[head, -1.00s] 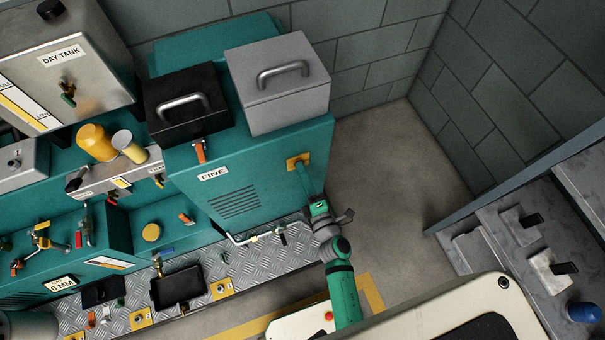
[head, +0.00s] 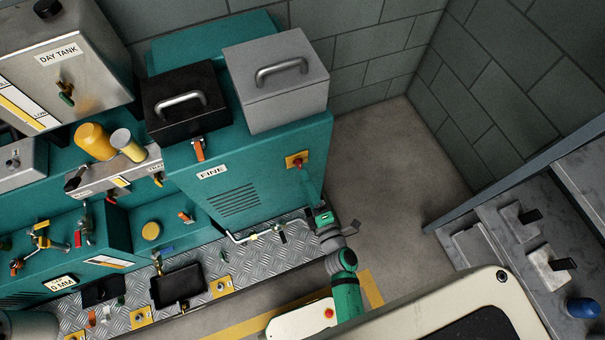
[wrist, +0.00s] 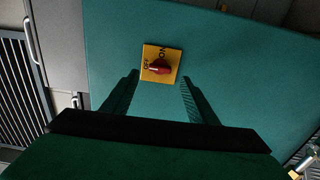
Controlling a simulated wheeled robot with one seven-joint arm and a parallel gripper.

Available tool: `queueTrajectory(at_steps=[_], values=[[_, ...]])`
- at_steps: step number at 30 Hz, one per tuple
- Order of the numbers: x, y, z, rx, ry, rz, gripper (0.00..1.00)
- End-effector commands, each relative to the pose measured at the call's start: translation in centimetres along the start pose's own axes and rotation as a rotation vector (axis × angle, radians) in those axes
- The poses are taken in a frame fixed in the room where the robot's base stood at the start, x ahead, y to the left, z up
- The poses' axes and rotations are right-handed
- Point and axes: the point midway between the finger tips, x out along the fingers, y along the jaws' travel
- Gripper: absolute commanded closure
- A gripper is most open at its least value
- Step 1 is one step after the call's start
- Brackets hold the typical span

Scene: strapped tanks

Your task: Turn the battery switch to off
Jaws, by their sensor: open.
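The battery switch is a red knob (wrist: 159,67) on a yellow plate (wrist: 150,54) with ON and OFF lettering, fixed to the teal cabinet. Its pointed end lies toward the ON side in the wrist view. In the head view the red knob (head: 298,164) shows on the cabinet's right-hand face. My gripper (wrist: 160,85) is open and empty, with its fingers on either side of and short of the knob. It also shows in the head view (head: 309,190), below the switch and apart from it.
The teal cabinet (head: 265,185) marked FINE carries a black box (head: 185,125) and a grey box (head: 280,90) with handles. An orange lever (head: 198,150) is on its left. Bare floor (head: 390,180) lies to the right, then a bench (head: 570,200).

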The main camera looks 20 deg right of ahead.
Motion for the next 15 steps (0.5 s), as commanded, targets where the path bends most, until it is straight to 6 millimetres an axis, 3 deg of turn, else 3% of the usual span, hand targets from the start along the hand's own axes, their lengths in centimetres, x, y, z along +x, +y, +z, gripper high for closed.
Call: queueTrajectory(at_steps=[6, 15], values=[[-4.1, -0.1, 0.0, 0.0, -0.002, -0.002, 0.47], [-6.5, 0.0, -0.1, 0.0, 0.001, 0.001, 0.47]])
